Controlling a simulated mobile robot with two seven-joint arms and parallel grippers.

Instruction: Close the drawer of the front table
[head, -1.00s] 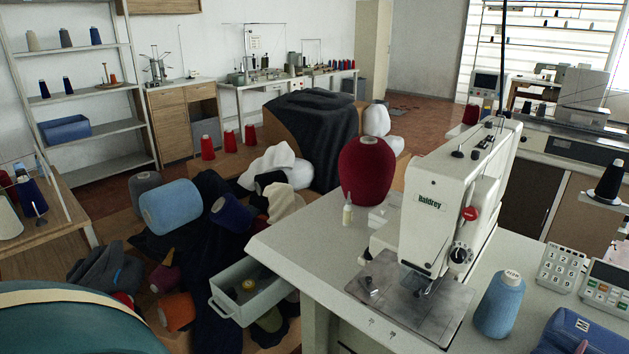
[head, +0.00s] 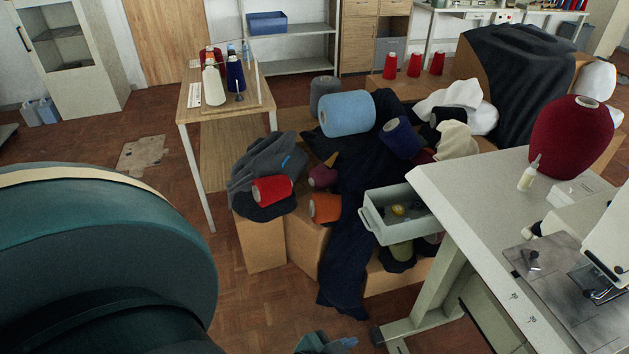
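The front table (head: 468,185) stands at the right with a pale top. Its grey-green drawer (head: 374,222) sticks out from the table's left side, open, with a handle on its outer end. A yellow item and some dark small things lie inside it. The drawer's inner end is hidden under the tabletop. A small teal piece at the bottom edge looks like part of my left gripper (head: 325,344); it is cut off, below and apart from the drawer, and its fingers cannot be made out. My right gripper is not in view.
Cardboard boxes (head: 262,247) with yarn cones and dark cloth stand beside and behind the drawer. A wooden table (head: 187,99) with cones stands further left. A sewing machine (head: 608,238) is on the front table. Brick-coloured floor (head: 255,310) is open at the lower middle.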

